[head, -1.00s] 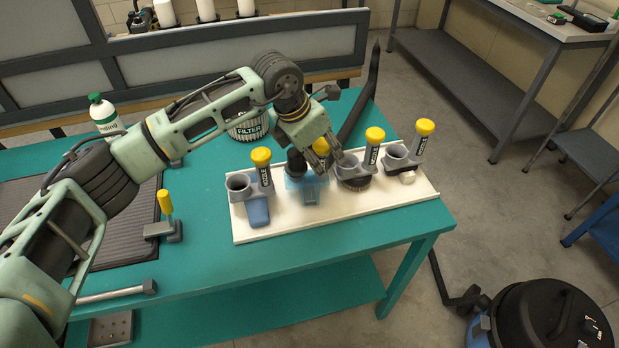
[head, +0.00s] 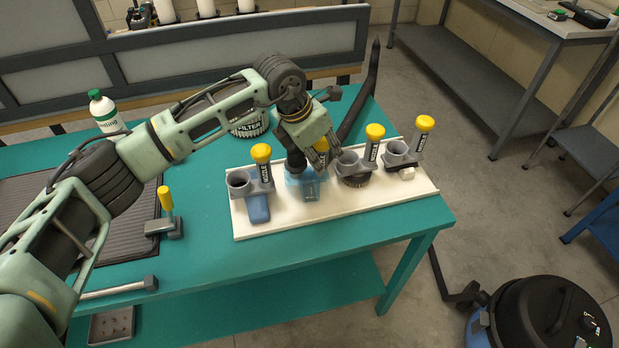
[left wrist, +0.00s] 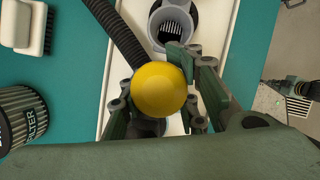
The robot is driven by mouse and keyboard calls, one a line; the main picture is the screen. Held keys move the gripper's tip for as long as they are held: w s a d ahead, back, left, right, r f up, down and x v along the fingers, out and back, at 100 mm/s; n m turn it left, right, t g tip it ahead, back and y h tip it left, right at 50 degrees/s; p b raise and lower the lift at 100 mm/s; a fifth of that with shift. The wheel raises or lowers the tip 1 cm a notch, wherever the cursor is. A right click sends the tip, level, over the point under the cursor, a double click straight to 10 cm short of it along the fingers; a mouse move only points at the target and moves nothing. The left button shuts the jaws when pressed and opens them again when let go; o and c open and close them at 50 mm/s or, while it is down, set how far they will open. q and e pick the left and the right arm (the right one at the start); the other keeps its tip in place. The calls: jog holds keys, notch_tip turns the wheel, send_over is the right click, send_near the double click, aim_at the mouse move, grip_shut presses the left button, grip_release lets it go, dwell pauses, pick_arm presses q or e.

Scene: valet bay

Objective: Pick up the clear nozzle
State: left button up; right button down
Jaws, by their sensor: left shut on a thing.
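The clear nozzle (head: 310,190), see-through and bluish, is second from the left on the white tray (head: 285,225) in the head view. Its upright yellow-topped handle is partly hidden by my left gripper (head: 322,158). The handle's round yellow top (left wrist: 158,89) fills the middle of the left wrist view. My left gripper's fingers are on both sides of the handle, shut on it. The nozzle still appears to be at tray level. My right gripper is not in view.
Other yellow-topped nozzles share the tray: a blue one (head: 258,208) to the left, a brush one (head: 356,181) close on the right, and one at the far right. A black hose (head: 362,105) runs behind. A filter (head: 250,128) stands at the back.

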pick_arm(q)
jog(key=shift+r, duration=0.1)
grip_shut()
jog(key=shift+r, duration=0.25)
notch_tip(320, 180, up, 10)
jog(key=shift+f+b, duration=0.25)
jog(key=shift+b, duration=0.7)
jog(key=o, duration=0.5)
grip_release()
grip_shut()
